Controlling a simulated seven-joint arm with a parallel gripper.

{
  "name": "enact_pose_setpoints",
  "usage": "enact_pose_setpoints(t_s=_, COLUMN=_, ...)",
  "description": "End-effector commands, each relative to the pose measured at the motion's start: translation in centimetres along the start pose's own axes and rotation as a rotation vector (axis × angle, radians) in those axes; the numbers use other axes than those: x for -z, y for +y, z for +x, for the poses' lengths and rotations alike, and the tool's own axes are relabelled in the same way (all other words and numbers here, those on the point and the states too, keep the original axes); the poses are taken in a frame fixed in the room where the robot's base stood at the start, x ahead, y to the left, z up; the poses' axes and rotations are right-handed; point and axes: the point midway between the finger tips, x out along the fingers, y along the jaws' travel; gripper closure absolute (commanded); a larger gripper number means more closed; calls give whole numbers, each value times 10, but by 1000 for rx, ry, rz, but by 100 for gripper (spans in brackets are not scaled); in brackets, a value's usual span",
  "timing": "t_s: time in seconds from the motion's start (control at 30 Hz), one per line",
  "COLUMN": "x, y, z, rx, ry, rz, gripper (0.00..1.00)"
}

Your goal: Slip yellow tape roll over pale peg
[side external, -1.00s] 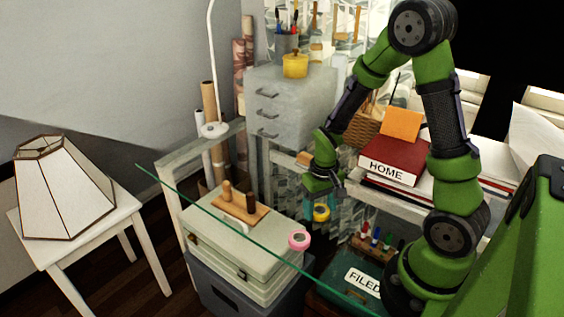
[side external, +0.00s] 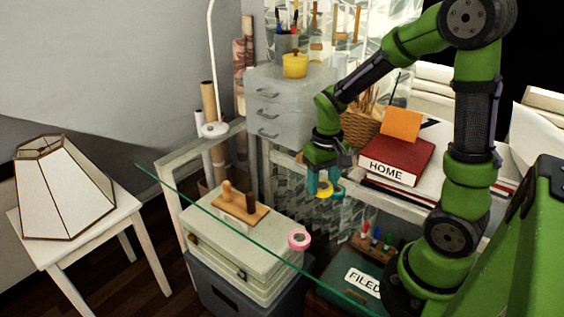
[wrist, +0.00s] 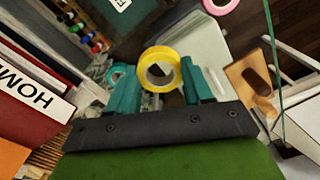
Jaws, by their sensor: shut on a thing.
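The yellow tape roll (side external: 324,195) hangs between the teal fingertips of my gripper (side external: 325,183), which is shut on it. In the wrist view the roll (wrist: 146,66) shows its open hole and sits between the two fingers (wrist: 160,78). My gripper is raised in the air, right of the wooden peg board (side external: 259,215) and apart from it. The pale peg (side external: 227,191) stands upright at the board's left end. A dark brown peg (side external: 251,201) stands near its right end.
The board lies on a pale case (side external: 225,240); a pink tape roll (side external: 299,239) lies at its right corner. A glass edge (side external: 215,215) crosses in front. Grey drawers (side external: 290,100) stand behind. The red HOME box (side external: 397,158) is right of my gripper.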

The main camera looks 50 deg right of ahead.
Motion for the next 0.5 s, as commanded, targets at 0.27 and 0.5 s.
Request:
enact_pose_setpoints(t_s=0.27, x=16, y=-22, z=-6, rx=-2, ry=-2, rz=-60, gripper=79)
enact_pose_setpoints(t_s=0.5, x=84, y=-89, z=-5, rx=-2, ry=-1, rz=-98, gripper=79)
